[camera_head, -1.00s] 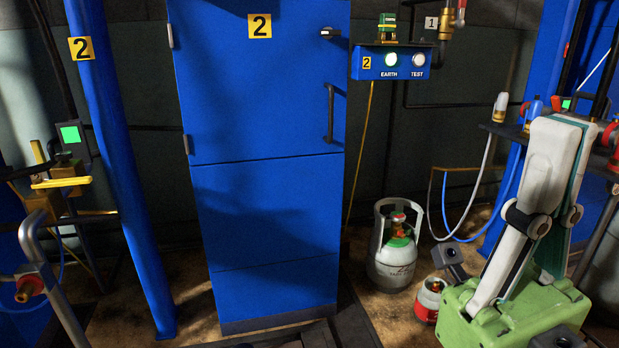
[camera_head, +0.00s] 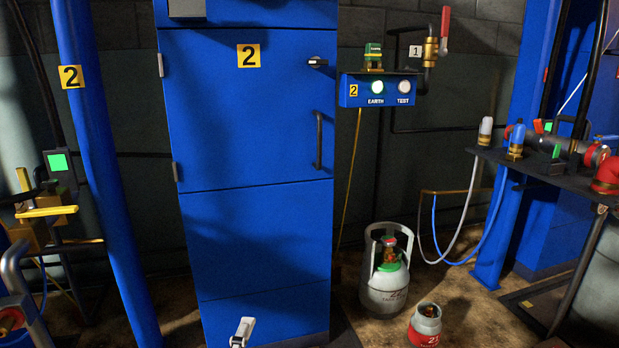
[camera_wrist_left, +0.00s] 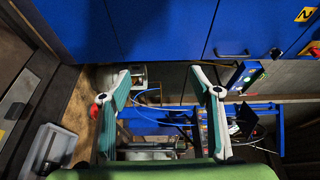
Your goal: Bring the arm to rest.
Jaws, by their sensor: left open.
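My left gripper (camera_wrist_left: 160,82) shows in the left wrist view with its two green and white fingers spread wide apart. Nothing is between the fingertips. In the head view only a small white and grey piece (camera_head: 243,332) shows at the bottom edge, which looks like the tip of a finger; the rest of that arm is out of view. My right gripper is in neither view.
A tall blue cabinet (camera_head: 260,220) stands ahead, with a blue EARTH/TEST box (camera_head: 380,90) to its right. A grey gas cylinder (camera_head: 385,285) and a small red and grey one (camera_head: 425,325) stand on the floor. A dark shelf (camera_head: 540,162) with fittings is at right.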

